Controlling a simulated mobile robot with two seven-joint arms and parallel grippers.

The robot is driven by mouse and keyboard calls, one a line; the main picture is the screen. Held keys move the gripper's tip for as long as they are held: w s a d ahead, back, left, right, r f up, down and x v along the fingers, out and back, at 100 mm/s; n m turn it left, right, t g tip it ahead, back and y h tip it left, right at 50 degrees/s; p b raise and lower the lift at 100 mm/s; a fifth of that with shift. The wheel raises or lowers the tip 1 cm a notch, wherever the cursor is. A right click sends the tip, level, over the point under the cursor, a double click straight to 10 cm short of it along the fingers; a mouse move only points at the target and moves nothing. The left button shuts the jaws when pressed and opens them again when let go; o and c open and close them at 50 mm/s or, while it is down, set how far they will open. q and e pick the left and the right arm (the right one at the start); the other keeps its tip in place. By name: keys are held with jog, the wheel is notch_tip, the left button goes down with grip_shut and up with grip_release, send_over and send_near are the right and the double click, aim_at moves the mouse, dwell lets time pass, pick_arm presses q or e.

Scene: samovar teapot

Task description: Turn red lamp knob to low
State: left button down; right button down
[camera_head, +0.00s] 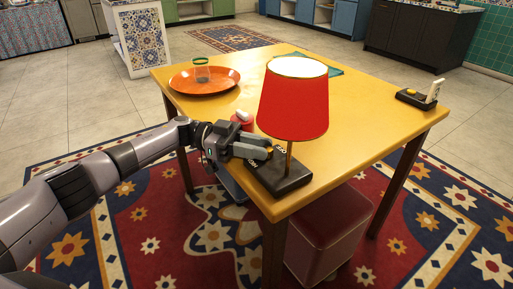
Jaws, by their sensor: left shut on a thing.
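The red lamp (293,102) stands upright near the front left corner of the yellow table. Its dark base (290,183) carries a thin post and light markings. My left gripper (268,152) reaches in from the left, over the left part of the base. It is shut on the lamp knob, a small yellowish piece at its fingertips. The fingers hide most of the knob, so its setting cannot be read. My right gripper is not in view.
An orange plate (204,81) with a clear glass (201,70) is at the back left of the table (350,115). A small red object with a white top (242,119) stands close behind my gripper. A dark box with a yellow button (412,93) is at the right corner.

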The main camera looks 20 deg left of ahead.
pick_arm(q)
jog(key=c, duration=0.9)
grip_release()
jog(key=shift+d, duration=0.1)
jog(key=shift+o, duration=0.2)
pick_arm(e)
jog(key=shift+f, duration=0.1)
pick_arm(q)
jog(key=a, duration=0.6)
jog(key=shift+b, duration=0.35)
jog(key=shift+a, duration=0.55)
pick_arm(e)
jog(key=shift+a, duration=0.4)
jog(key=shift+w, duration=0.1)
